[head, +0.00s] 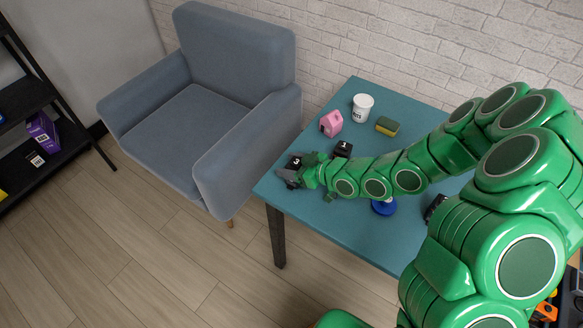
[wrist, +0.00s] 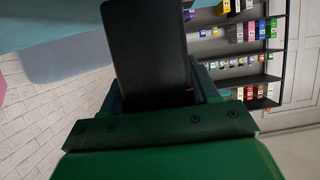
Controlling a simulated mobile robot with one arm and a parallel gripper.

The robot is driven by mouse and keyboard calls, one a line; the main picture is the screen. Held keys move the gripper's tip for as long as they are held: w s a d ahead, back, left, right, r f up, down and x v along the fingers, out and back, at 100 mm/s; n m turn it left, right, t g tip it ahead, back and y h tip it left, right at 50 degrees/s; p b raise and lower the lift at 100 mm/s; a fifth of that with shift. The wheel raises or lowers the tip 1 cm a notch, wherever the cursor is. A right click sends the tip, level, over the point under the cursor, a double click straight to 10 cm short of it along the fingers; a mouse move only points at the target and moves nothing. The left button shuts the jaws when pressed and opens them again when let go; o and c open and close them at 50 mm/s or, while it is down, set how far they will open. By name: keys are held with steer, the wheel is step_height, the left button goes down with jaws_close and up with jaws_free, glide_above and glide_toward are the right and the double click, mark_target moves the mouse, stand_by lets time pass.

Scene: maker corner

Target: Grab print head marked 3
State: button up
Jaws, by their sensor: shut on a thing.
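My gripper (head: 303,174) is at the left end of the teal table in the head view, shut on a dark block-like print head (head: 293,163). A small white mark shows on its top, too small to read as a number. In the wrist view the held black print head (wrist: 145,55) fills the space between the fingers, and no number shows on the side in view. A second black print head (head: 343,149) with a white mark stands on the table just right of my gripper. Another dark object (head: 435,207) is partly hidden behind my arm.
The teal table (head: 340,228) also carries a pink object (head: 331,123), a white cup (head: 362,107), a yellow-green sponge (head: 387,126) and a blue round thing (head: 384,207). A grey-blue armchair (head: 225,100) stands close to the table's left edge. A black shelf (head: 62,150) is far left.

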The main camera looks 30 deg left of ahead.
steer(key=shift+r, duration=4.4)
